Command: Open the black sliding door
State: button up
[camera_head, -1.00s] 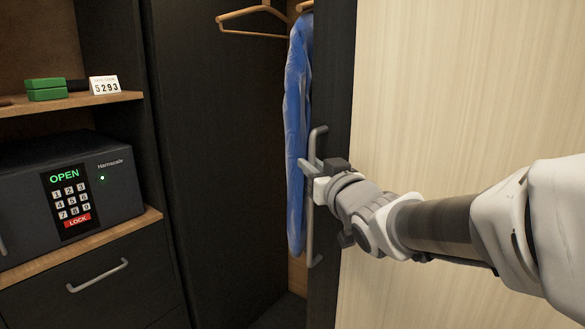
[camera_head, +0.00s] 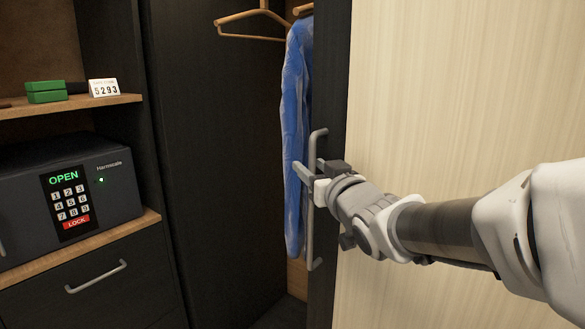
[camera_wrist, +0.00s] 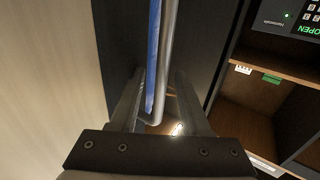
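The black sliding door (camera_head: 331,75) shows as a dark upright strip beside a pale wood panel, with a gap open to its left. Its long grey vertical handle (camera_head: 311,240) is near its left edge and also shows in the wrist view (camera_wrist: 166,45). My gripper (camera_head: 308,172) is at the handle's middle height. In the wrist view my gripper's two fingers (camera_wrist: 160,95) are apart, one on each side of the bar, with space visible around it. Whether a finger touches the bar is unclear.
A blue garment (camera_head: 297,100) hangs in the gap, close behind my fingertips, with wooden hangers (camera_head: 252,14) above. The pale panel (camera_head: 450,90) stands right behind my arm. At left are a safe (camera_head: 120,190), a drawer (camera_head: 95,290) and a shelf with a green box (camera_head: 46,92).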

jog(key=b+v, duration=0.1)
jog(key=v, duration=1.6)
jog(key=shift+s+b, duration=0.2)
jog(key=shift+b, duration=0.1)
jog(key=shift+d, duration=0.1)
jog(key=s+d+f+m+g+h, duration=0.3)
jog(key=d+f+g+h, duration=0.3)
jog(key=f, duration=0.4)
jog(key=s+a+f+g, duration=0.2)
jog(key=s+f+g, duration=0.4)
jog(key=s+f, duration=0.15)
notch_tip(320, 180, up, 16)
jog(key=p, duration=1.5)
jog(key=shift+s+f+m, duration=0.2)
jog(key=shift+s+m, duration=0.1)
jog(key=shift+s, duration=0.1)
